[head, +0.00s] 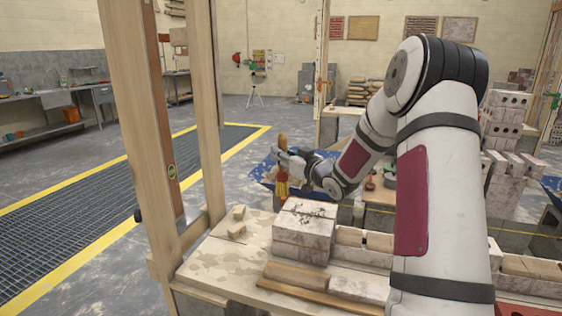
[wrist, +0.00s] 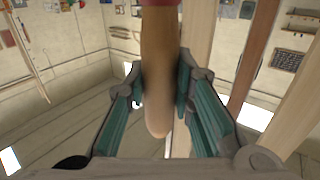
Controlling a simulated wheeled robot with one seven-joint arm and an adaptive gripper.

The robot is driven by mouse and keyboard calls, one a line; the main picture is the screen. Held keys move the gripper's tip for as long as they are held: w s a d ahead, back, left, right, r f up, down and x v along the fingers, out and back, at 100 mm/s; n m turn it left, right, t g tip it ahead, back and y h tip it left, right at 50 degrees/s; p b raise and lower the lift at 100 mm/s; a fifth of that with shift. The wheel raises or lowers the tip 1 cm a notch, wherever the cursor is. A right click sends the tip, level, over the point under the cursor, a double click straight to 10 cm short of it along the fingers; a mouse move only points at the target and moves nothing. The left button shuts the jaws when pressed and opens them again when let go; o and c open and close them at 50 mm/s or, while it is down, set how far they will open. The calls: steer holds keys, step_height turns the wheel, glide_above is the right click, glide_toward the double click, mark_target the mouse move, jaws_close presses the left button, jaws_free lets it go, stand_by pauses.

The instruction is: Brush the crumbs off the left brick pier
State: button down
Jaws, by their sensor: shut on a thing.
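The left brick pier (head: 302,242) is a short block of whitish bricks on the work table. Dark crumbs (head: 308,211) are scattered over its top face. My gripper (head: 283,164) is above and a little behind the pier, apart from it. In the wrist view the brush handle (wrist: 157,85) stands between the two teal-padded fingers. The bristles are out of sight in that view.
Two small wood blocks (head: 238,213) lie left of the pier. A wooden post (head: 150,130) rises at the table's left. A blue tub (head: 262,173) stands behind. A row of bricks (head: 362,243) runs right from the pier, partly hidden by my arm.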

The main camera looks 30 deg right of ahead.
mark_target(284, 170)
steer(key=shift+d+r, duration=0.15)
steer(key=shift+d, duration=0.05)
steer(key=shift+f+b, duration=1.8)
steer(key=shift+f, duration=0.6)
steer(key=shift+w, duration=0.15)
